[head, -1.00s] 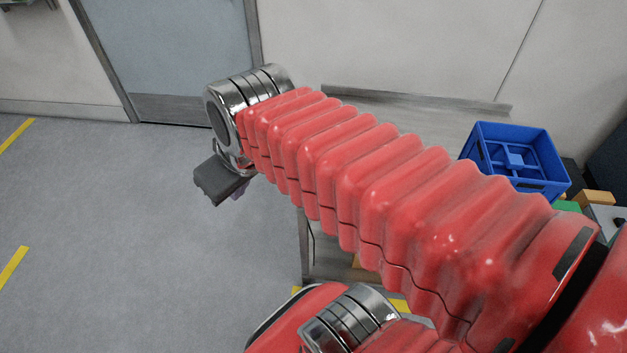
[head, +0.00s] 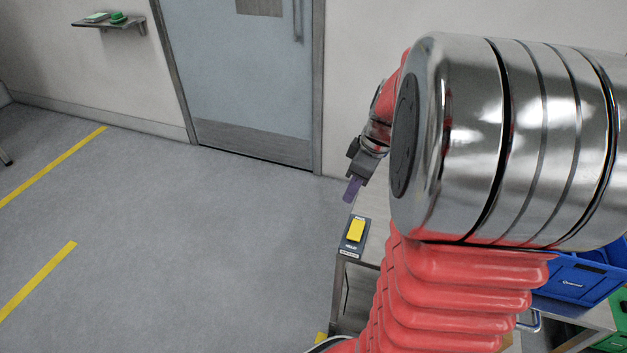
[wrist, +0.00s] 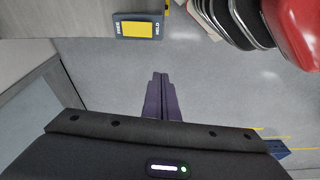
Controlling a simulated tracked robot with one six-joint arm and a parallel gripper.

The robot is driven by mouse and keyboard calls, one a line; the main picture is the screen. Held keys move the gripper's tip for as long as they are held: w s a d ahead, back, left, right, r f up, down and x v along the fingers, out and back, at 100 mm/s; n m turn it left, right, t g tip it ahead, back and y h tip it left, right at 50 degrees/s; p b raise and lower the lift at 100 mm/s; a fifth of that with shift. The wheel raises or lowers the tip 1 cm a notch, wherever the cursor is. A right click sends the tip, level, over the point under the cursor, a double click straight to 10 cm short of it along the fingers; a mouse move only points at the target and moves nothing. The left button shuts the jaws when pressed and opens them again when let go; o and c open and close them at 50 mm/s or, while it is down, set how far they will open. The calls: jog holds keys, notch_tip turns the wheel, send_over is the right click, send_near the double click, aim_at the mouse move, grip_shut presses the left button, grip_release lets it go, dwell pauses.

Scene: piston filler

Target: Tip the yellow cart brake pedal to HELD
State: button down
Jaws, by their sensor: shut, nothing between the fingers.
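The yellow cart brake pedal (head: 356,230) sits on a dark blue-grey base at the corner of a metal bench. In the wrist view the pedal (wrist: 135,28) is at the top, with FREE lettered at its left end and HELD at its right end. I cannot tell which way it is tipped. My gripper (head: 351,190) is shut and empty, its purple fingers pointing down, above and apart from the pedal in the head view. In the wrist view my gripper's fingers (wrist: 162,98) lie together below the pedal in the picture, with floor behind them.
A blue crate (head: 575,275) is at the right, partly hidden by my arm. My arm covers much of the bench (head: 375,222). The grey floor (head: 200,240) left of the bench is clear. A door (head: 250,90) and a small wall shelf (head: 110,22) are behind.

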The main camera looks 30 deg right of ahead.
jog(key=s+d+f+n, duration=0.1)
jog(key=d+f, duration=0.4)
jog(key=d, duration=0.2)
jog(key=shift+d+y, duration=0.25)
jog(key=shift+y, duration=0.15)
jog(key=shift+s, duration=0.1)
send_over(354, 236)
jog(key=d, duration=0.1)
jog(key=f, duration=1.2)
jog(key=shift+s, duration=0.3)
jog(key=shift+f, duration=0.8)
jog(key=shift+s+a+f, duration=0.15)
jog(key=shift+f, duration=0.1)
jog(key=shift+r, duration=0.1)
